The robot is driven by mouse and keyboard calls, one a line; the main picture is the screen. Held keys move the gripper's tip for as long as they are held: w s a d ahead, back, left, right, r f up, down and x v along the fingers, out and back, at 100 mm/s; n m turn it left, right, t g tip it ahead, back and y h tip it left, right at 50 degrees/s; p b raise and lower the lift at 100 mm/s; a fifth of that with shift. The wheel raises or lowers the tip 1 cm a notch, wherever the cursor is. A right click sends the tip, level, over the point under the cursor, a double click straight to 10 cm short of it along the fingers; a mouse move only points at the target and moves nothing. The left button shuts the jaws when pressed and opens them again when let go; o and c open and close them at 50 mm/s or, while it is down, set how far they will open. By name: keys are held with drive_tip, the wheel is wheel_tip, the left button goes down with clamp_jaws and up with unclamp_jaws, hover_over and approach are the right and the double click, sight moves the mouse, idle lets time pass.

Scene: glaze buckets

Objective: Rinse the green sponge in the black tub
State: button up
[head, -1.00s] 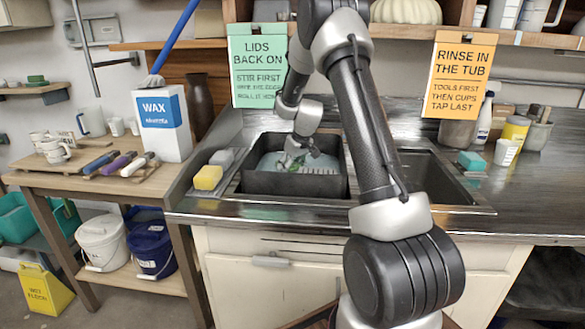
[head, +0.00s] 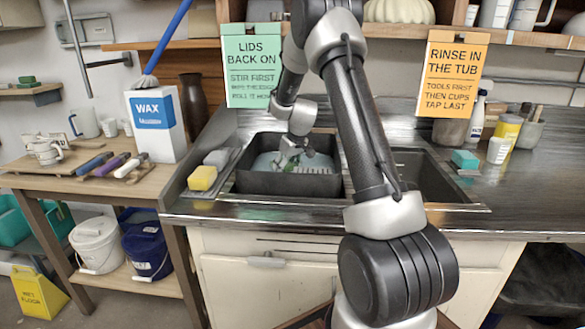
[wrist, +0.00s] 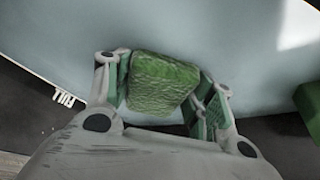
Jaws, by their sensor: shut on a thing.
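My gripper (wrist: 160,95) is shut on the green sponge (wrist: 162,85), which sits between its two fingers in the wrist view. In the head view my gripper (head: 292,158) is down inside the black tub (head: 287,184), over pale blue-grey water (head: 268,161). The sponge is small and partly hidden by the gripper there. I cannot tell how deep it is in the water. Another green thing (wrist: 308,101) shows at the right edge of the wrist view, cut off by the frame. A white "FULL" mark (wrist: 63,97) is on the dark tub side.
The tub stands in the left sink basin; the right basin (head: 425,175) looks empty. A yellow sponge (head: 202,178) and a grey one (head: 217,158) lie left of the tub. A teal block (head: 465,159), cups and bottles stand at right. Two signs (head: 252,65) (head: 453,74) hang above.

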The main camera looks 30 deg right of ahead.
drive_tip(key=shift+w+a, duration=0.15)
drive_tip(key=shift+a, duration=0.1)
drive_tip(key=shift+s+d, duration=0.6)
drive_tip(key=shift+d, duration=0.3)
drive_tip(key=shift+s+d, duration=0.6)
drive_tip(key=shift+d, duration=0.3)
drive_tip(key=shift+w+a, duration=0.6)
drive_tip(key=shift+a, duration=0.3)
drive_tip(key=shift+w+a, duration=0.6)
drive_tip(key=shift+a, duration=0.3)
drive_tip(key=shift+s+d, duration=0.6)
drive_tip(key=shift+d, duration=0.3)
drive_tip(key=shift+s+d, duration=0.6)
drive_tip(key=shift+d, duration=0.3)
drive_tip(key=shift+w+a, duration=0.65)
drive_tip(key=shift+a, duration=0.3)
drive_tip(key=shift+w+a, duration=0.6)
drive_tip(key=shift+a, duration=0.3)
drive_tip(key=shift+r, duration=0.1)
drive_tip(key=shift+r, duration=4.05)
